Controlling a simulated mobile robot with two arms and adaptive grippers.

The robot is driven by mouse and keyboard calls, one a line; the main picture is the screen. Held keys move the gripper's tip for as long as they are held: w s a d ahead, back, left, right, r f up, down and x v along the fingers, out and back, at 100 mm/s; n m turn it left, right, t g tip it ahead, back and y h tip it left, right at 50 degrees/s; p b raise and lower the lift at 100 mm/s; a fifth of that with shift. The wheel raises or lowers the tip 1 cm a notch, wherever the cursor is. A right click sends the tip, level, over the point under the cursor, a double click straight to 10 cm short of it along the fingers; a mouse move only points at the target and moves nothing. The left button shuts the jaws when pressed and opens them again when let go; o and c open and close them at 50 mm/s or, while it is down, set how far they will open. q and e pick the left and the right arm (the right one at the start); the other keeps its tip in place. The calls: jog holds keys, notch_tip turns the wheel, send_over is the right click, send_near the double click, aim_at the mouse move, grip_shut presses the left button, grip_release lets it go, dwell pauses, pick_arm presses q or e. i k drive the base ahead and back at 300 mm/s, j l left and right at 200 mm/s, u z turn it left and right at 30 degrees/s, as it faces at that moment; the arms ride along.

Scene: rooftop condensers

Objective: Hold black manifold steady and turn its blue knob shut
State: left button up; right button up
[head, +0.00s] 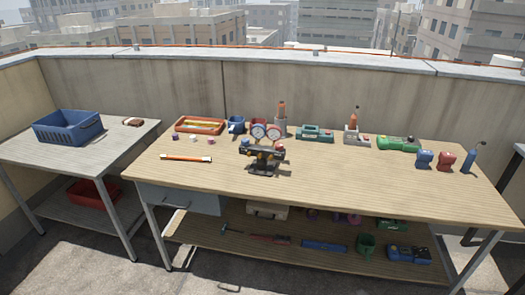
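The black manifold (265,157) stands on the wooden workbench (340,172), left of the bench's middle and near its front half. Two round gauges with pale faces, one with a blue rim (258,131) and one with a red rim (273,132), rise above it. A small blue part at its upper left end (245,143) looks like the blue knob; it is too small to tell how far it is turned. Orange or brass fittings show on its front. Neither of my grippers is in view, and nothing touches the manifold from the front.
Behind the manifold stand a grey canister with an orange-topped bottle (281,122), a teal case (314,133) and an orange tray (200,125). An orange-handled tool (186,158) lies to the left. Bench front right is clear. A side table holds a blue crate (67,128).

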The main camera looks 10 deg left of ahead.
aim_at(245, 142)
jog(key=i+j, duration=0.4)
jog(key=i, duration=0.2)
jog(key=i+j+z, duration=0.1)
jog(key=i+j, duration=0.3)
jog(key=i, duration=0.15)
